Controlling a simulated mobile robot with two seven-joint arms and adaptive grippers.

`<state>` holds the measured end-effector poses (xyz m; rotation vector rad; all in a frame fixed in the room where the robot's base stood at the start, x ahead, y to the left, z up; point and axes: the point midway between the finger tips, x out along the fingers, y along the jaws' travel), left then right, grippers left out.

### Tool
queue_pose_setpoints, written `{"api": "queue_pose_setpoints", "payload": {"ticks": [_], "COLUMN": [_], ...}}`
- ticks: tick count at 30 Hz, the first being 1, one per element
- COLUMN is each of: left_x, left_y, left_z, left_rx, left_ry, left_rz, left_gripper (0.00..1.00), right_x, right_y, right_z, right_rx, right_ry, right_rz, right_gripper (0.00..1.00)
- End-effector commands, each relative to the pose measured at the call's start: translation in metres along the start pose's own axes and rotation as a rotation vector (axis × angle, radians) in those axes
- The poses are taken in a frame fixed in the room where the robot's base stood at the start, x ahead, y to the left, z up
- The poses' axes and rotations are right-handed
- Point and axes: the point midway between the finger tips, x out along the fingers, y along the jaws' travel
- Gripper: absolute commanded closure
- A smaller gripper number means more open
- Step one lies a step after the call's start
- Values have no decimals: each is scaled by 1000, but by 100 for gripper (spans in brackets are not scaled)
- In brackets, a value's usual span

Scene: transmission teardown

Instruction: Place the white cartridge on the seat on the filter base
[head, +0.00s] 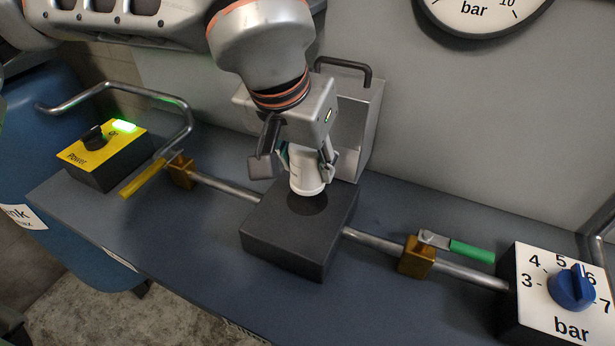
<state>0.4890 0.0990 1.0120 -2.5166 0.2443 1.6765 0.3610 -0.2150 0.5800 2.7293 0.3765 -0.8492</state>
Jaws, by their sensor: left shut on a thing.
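The white cartridge (306,176) is a short pale cylinder in the middle of the head view. My left gripper (304,165) comes down from above and is shut on it. The cartridge is upright or nearly so. The filter base (287,241) is a dark grey block below it, with a round dark seat (307,202) on its top. The cartridge's lower end is right over the far part of the seat. I cannot tell whether it touches. My right gripper is not in view.
A pipe runs through the base, with a yellow-handled valve (181,170) left and a green-handled valve (417,257) right. A yellow power box (104,150) stands left, a blue-knob pressure box (566,290) right. A grey handled housing (362,125) stands behind the gripper.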

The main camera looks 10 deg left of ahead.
Motion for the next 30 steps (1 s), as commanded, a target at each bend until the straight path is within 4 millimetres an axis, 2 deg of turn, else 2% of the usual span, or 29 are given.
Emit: {"api": "queue_pose_setpoints", "payload": {"ticks": [6, 19, 20, 21, 30], "left_x": [31, 36, 36, 35, 35], "left_y": [0, 0, 0, 0, 0], "left_z": [14, 15, 15, 15, 15], "left_rx": [1, 0, 0, 0, 0], "left_ry": [-6, -3, -3, -2, -2], "left_rz": [1, 0, -1, 0, 0], "left_gripper": [85, 85, 55, 46, 46], "right_x": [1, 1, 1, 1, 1], "right_y": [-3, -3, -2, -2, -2], "right_z": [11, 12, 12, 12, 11], "right_rx": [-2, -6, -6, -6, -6], "right_ry": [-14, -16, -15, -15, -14], "right_rz": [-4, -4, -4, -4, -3], "right_gripper": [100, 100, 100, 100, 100]}}
